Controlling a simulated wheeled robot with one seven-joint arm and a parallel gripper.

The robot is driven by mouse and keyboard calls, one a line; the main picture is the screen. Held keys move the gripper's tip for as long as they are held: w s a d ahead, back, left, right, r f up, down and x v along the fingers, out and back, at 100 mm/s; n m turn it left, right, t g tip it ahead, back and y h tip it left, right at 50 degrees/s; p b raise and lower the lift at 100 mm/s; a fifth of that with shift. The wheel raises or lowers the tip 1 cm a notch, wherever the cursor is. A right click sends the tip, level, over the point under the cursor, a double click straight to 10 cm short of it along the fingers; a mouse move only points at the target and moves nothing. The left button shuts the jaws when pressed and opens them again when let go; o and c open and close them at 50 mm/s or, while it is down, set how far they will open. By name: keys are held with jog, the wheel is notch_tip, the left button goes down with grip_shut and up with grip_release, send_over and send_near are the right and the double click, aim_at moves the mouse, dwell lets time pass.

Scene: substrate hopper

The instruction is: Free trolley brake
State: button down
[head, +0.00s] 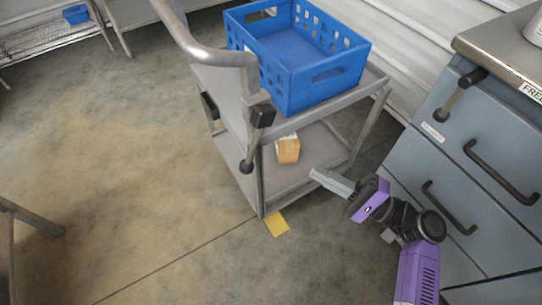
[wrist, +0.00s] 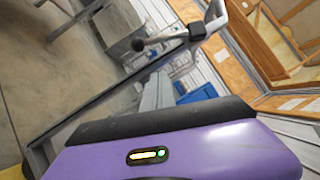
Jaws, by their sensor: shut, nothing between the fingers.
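The grey metal trolley (head: 372,85) stands in the middle of the head view. Its brake lever (head: 254,140) hangs from a black block below the push handle (head: 210,52), pointing down to a dark knob. The lever also shows in the wrist view (wrist: 165,38), with its knob apart from my gripper. My gripper (head: 316,175) is shut and empty, right of the lever and near the trolley's lower right side.
A blue crate (head: 312,90) sits on the trolley's top, and a tan block (head: 288,150) on its lower shelf. Grey drawers (head: 465,150) with black handles and another knobbed lever (head: 452,100) stand at the right. A yellow patch (head: 277,223) marks the floor.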

aim_at(254, 146)
jog(key=s+a+b+x, duration=0.1)
jog(key=s+b+x, duration=0.1)
jog(key=x, duration=1)
jog(key=shift+s+r, duration=0.35)
jog(key=shift+r, duration=0.05)
jog(key=shift+s, duration=0.1)
